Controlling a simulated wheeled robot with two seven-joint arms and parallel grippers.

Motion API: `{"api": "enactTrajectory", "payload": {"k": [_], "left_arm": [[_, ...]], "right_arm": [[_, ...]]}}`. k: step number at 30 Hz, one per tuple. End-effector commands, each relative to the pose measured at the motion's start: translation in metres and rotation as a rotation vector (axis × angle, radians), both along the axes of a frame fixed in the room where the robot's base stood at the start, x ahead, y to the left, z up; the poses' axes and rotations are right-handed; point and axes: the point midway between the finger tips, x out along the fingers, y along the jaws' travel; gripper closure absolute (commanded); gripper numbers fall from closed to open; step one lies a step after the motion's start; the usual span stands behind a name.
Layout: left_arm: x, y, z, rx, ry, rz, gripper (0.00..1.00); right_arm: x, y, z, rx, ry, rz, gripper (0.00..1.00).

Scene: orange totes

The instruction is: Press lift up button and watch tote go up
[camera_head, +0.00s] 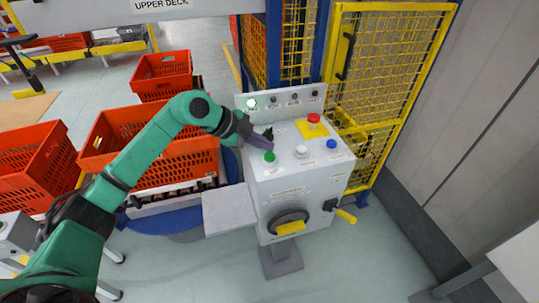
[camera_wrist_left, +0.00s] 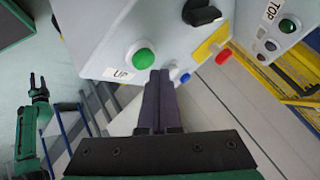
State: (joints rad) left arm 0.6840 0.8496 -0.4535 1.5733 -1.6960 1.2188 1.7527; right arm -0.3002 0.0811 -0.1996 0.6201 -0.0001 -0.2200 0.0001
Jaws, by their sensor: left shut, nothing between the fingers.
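The control box (camera_head: 290,187) has a green button (camera_head: 269,157) on its sloped top. In the left wrist view the green button (camera_wrist_left: 139,58) has an "UP" label (camera_wrist_left: 122,74) beside it. My left gripper (camera_head: 268,143) is shut and empty, its fingertips just beside the green button; I cannot tell whether they touch it. An orange tote (camera_head: 180,160) stands left of the box, on rollers, partly behind my left arm. A green arm with a dark gripper (camera_wrist_left: 38,90), seemingly my right one, shows small in the left wrist view.
White (camera_head: 302,152) and blue (camera_head: 331,144) buttons, a black selector and a red emergency button (camera_head: 313,119) are close by. A lit lamp (camera_head: 251,103) shows on the back panel. Yellow mesh fencing (camera_head: 370,60) stands behind. More orange totes (camera_head: 30,165) are at left.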

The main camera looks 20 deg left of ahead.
Motion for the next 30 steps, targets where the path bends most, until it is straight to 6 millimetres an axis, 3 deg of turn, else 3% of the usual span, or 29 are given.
{"api": "enactTrajectory", "payload": {"k": [30], "left_arm": [[0.000,0.000,-0.013,0.000,0.000,0.000,1.00]], "right_arm": [[0.000,0.000,-0.003,0.001,0.000,0.000,0.50]]}}
